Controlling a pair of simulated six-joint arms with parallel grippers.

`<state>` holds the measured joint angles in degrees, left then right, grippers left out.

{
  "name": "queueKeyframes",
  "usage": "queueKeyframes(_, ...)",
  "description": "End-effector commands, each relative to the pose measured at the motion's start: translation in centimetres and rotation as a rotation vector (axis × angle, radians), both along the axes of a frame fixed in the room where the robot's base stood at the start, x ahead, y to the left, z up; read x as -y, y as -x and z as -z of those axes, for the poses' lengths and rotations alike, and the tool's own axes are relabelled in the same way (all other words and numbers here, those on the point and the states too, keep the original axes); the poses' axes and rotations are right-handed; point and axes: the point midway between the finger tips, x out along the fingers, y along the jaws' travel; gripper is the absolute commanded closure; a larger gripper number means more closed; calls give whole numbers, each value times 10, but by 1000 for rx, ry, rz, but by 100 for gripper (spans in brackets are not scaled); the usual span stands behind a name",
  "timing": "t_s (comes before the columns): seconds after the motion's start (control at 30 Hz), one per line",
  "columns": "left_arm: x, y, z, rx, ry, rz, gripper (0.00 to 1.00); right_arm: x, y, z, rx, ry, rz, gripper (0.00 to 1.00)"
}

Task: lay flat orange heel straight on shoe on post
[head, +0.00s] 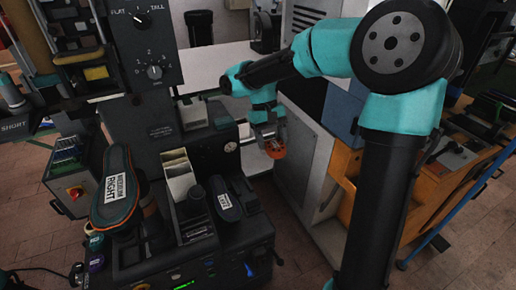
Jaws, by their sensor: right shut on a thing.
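The shoe (117,188) sits sole up on the post at the left of the press, with a white label reading "MEDIUM RIGHT" on it. Its toe end points to the back and its wider lower end is nearest me. My right gripper (274,143) reaches in from the right and is shut on the orange heel (275,150). It holds the heel in the air to the right of the press, well apart from the shoe. The fingers hide part of the heel, and its exact tilt is too small to tell.
The dark press (150,130) has dials reading "FLAT" and "TALL" on its column. A dark labelled piece (225,198) and a cream divided holder (178,175) stand between shoe and heel. A grey cabinet (308,150) stands close right of the gripper. A rack (75,45) is at upper left.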

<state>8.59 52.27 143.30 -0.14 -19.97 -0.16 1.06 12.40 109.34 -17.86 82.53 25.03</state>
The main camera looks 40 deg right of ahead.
Motion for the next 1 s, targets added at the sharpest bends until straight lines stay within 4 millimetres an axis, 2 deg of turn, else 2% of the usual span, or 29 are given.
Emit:
queueKeyframes(0.17, 0, 0, 0, 0, 0, 0, 58, -13, -13, -11, -1, 0, -226, 65)
queueKeyframes(0.37, 0, 0, 0, 0, 0, 0, 58, -40, -38, -21, -2, 0, -570, 65)
queueKeyframes(0.7, 0, 0, 0, 0, 0, 0, 58, -112, -85, -39, -3, 2, -1251, 65)
queueKeyframes(1.0, 0, 0, 0, 0, 0, 0, 58, -184, -114, -57, -4, 2, -1824, 65)
